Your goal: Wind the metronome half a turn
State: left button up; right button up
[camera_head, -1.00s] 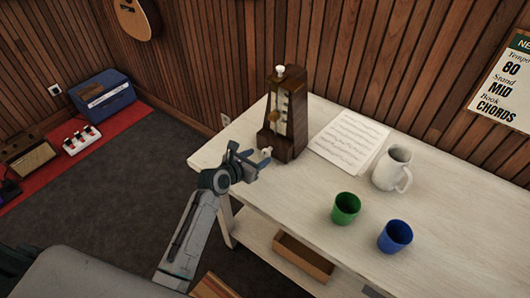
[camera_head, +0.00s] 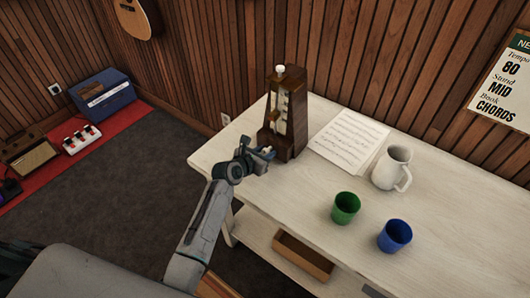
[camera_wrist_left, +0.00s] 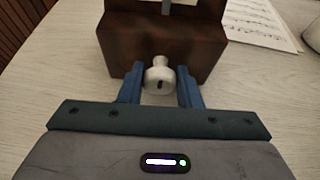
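The dark wooden metronome (camera_head: 286,139) stands upright on the pale table, near its left end. In the left wrist view its lower body (camera_wrist_left: 160,35) fills the top middle, and a white winding key (camera_wrist_left: 160,76) sticks out of its near face. My left gripper (camera_head: 266,152) is at the key, close to the metronome's base. In the left wrist view its two blue fingers (camera_wrist_left: 160,88) stand apart, one on each side of the key, with a gap at both sides. My right gripper is not in view.
Sheet music (camera_head: 346,139) lies right of the metronome. A white mug (camera_head: 391,168), a green cup (camera_head: 345,208) and a blue cup (camera_head: 394,236) stand farther right on the table (camera_head: 450,225). An open wooden box (camera_head: 303,260) sits on the lower shelf.

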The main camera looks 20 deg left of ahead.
pick_arm(q)
jog(key=shift+r+m+p, duration=0.15)
jog(key=shift+m+p, duration=0.15)
jog(key=shift+p, duration=0.55)
jog(key=m+y+p, duration=0.1)
jog(key=p, duration=0.1)
jog(key=shift+d+p, duration=0.1)
jog(key=shift+p, duration=0.25)
jog(key=shift+s+m+t+y+p, duration=0.1)
jog(key=shift+m+t+y+p, duration=0.45)
jog(key=shift+m+p, duration=0.4)
jog(key=shift+f+m+y+p, duration=0.2)
jog(key=shift+m+y+p, duration=0.15)
jog(key=shift+m+p, duration=0.3)
jog(key=shift+t, duration=0.25)
jog(key=o, duration=0.9)
jog(key=v, duration=1)
jog(key=shift+s+d+r, duration=0.1)
jog(key=shift+s+r, duration=0.05)
jog(key=shift+s, duration=0.2)
